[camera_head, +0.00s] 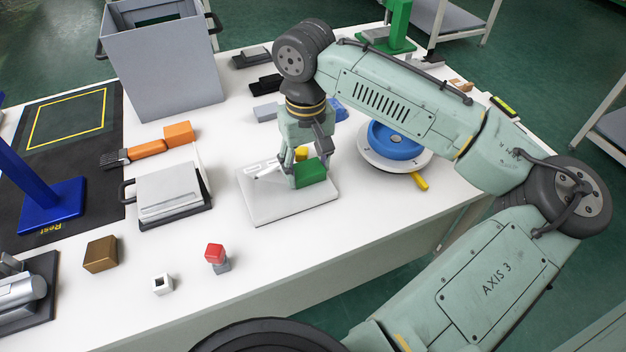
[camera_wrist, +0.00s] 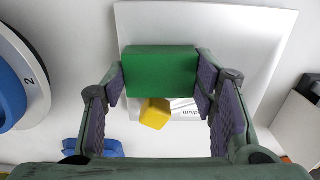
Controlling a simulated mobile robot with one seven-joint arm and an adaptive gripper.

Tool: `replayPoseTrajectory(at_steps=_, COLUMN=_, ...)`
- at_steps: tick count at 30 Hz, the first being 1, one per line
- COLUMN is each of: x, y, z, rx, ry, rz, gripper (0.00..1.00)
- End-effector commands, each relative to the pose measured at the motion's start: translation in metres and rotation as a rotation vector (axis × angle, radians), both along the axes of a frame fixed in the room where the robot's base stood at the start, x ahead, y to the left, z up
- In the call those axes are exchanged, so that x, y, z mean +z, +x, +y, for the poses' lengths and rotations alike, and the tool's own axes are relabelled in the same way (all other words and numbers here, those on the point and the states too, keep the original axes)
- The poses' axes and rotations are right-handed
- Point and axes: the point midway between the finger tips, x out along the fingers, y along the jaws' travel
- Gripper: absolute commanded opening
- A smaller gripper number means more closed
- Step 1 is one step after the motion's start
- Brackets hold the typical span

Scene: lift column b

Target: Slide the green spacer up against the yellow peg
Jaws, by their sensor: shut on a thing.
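The green spacer (camera_head: 312,173) is a block on the white plate (camera_head: 290,207), near the plate's right side. The yellow peg (camera_head: 301,153) stands just behind it in the head view, partly hidden by my gripper. My gripper (camera_head: 303,170) points down and is shut on the green spacer. In the wrist view the spacer (camera_wrist: 160,72) sits between both finger pads, and the yellow peg (camera_wrist: 156,113) shows directly below its lower edge. Whether spacer and peg touch, I cannot tell. The spacer's underside is hidden.
A round white dial with a blue ring (camera_head: 392,140) and a yellow handle (camera_head: 420,182) stands right of the plate. A silver box (camera_head: 168,190) is to the left. A grey bin (camera_head: 165,75) stands behind. The table front of the plate is clear.

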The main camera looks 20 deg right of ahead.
Motion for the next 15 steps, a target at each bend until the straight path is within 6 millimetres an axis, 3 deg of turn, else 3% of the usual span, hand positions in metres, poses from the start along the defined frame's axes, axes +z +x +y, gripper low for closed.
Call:
replayPoseTrajectory(at_steps=11, x=0.0000, y=0.0001, z=-0.0001, rx=0.000, ry=0.000, rz=0.000, gripper=0.76)
replayPoseTrajectory(at_steps=15, x=0.0000, y=0.0001, z=0.0000, rx=0.000, ry=0.000, rz=0.000, gripper=0.76)
